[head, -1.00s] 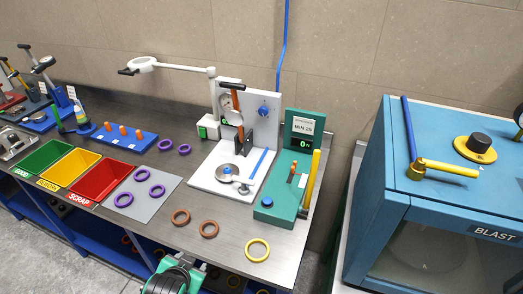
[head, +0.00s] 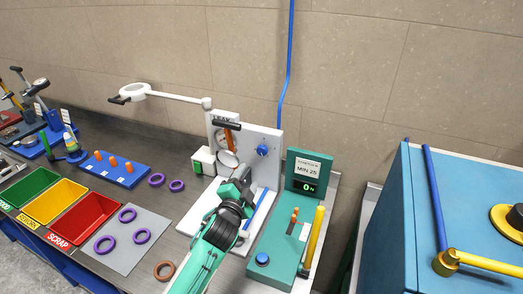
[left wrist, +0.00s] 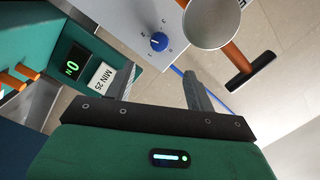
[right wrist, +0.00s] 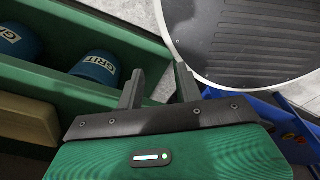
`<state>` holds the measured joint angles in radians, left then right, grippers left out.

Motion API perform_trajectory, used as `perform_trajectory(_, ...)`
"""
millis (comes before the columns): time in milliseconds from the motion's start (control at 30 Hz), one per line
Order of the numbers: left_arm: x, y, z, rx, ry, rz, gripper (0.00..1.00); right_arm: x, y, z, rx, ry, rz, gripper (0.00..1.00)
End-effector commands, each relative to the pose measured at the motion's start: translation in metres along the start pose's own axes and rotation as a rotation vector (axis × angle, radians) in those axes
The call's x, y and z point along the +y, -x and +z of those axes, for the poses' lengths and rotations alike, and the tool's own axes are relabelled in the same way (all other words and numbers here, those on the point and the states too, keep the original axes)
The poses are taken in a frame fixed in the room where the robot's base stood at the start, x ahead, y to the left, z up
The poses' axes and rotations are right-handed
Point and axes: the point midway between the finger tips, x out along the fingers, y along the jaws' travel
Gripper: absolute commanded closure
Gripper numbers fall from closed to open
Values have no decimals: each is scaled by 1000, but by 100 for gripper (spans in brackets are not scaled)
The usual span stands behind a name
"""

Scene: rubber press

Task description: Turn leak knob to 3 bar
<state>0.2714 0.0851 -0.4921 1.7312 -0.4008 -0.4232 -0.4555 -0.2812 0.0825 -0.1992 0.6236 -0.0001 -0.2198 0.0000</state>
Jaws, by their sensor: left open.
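The blue knob (head: 262,150) is on the upright white panel (head: 275,137) of the leak station, with small marks around it. In the left wrist view the knob (left wrist: 159,41) is beyond my fingers, roughly between them, and apart from them. Its exact setting is too small to read. My left gripper (head: 240,178) is over the white base, below and in front of the knob; it is open and empty in the left wrist view (left wrist: 158,82). My right gripper (right wrist: 160,72) shows only in the right wrist view, open and empty, away from the panel.
An orange-and-black handle (head: 228,128) stands left of the knob. The green force tester (head: 272,235) with its display and yellow lever (head: 315,235) is to the right. Blue cups (right wrist: 95,68) in a green bin and a round ridged plate (right wrist: 245,40) are near my right gripper.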

Motion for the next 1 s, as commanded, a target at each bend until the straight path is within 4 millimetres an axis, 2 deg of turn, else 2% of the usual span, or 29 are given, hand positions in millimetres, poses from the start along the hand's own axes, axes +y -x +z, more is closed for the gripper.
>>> perform_trajectory(133,-3,-18,-1,-2,1,0,45,-11,9,22,-26,-2,-12,64)
perform_trajectory(267,-3,-39,-1,-3,3,0,45,-16,16,32,-41,-1,-17,64)
perform_trajectory(600,-2,-90,0,-4,5,1,45,-6,27,10,-14,0,-7,64)
perform_trajectory(800,-1,-115,0,-4,5,0,45,-4,31,10,-15,0,-4,64)
perform_trajectory(1000,-1,-128,1,-4,4,1,45,-2,33,14,-20,0,-3,64)
